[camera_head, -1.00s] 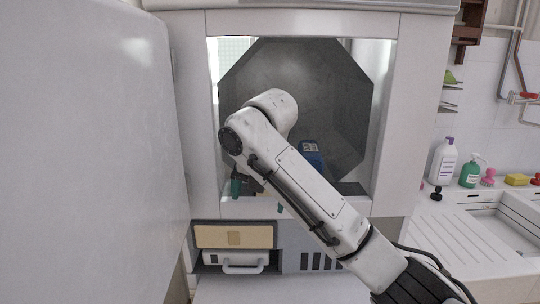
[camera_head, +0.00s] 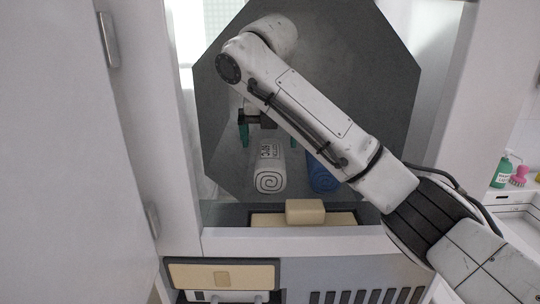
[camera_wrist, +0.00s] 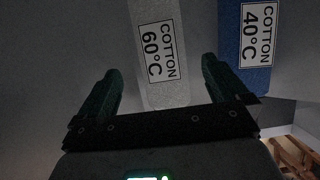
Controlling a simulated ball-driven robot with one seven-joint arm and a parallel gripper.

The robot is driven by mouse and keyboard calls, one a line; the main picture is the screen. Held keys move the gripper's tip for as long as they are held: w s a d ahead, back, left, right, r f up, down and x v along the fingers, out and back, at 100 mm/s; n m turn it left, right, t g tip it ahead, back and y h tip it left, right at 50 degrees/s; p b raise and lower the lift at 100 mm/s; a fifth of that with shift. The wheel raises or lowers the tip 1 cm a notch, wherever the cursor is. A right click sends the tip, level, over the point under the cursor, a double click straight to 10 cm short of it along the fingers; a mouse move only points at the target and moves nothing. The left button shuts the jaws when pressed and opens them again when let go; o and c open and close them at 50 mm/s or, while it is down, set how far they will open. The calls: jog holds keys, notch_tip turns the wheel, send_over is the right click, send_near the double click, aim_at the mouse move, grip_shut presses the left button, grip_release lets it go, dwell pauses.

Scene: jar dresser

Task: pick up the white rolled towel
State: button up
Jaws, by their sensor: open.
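The white rolled towel (camera_head: 270,178) lies inside the eight-sided chamber, its spiral end facing me and a "COTTON" label on top. It also shows in the wrist view (camera_wrist: 163,88), with "COTTON 60°C" readable. My gripper (camera_head: 268,133) is open, with green fingers, just behind and above the towel's far part in the head view. In the wrist view my gripper (camera_wrist: 161,66) has its two fingers apart, one on each side of the white towel's line. Nothing is between the fingers that I can see held. My arm hides part of the chamber.
A blue rolled towel (camera_head: 321,179) labelled "COTTON 40°C" lies close to the right of the white one. A beige block (camera_head: 305,211) sits at the chamber's front ledge. A white door panel (camera_head: 70,150) stands at the left; a drawer (camera_head: 222,277) is below.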

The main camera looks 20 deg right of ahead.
aim_at(270, 151)
jog(key=shift+w+d, duration=0.15)
jog(key=shift+w, duration=0.1)
jog(key=shift+w+f, duration=0.2)
jog(key=shift+f, duration=0.15)
jog(key=p+x, duration=0.1)
jog(key=x, duration=0.5)
jog(key=shift+w+d+f+p, duration=0.1)
jog(key=shift+d+f+p, duration=0.15)
jog(key=shift+p, duration=0.15)
jog(key=shift+a, duration=0.1)
jog(key=c, duration=1.1)
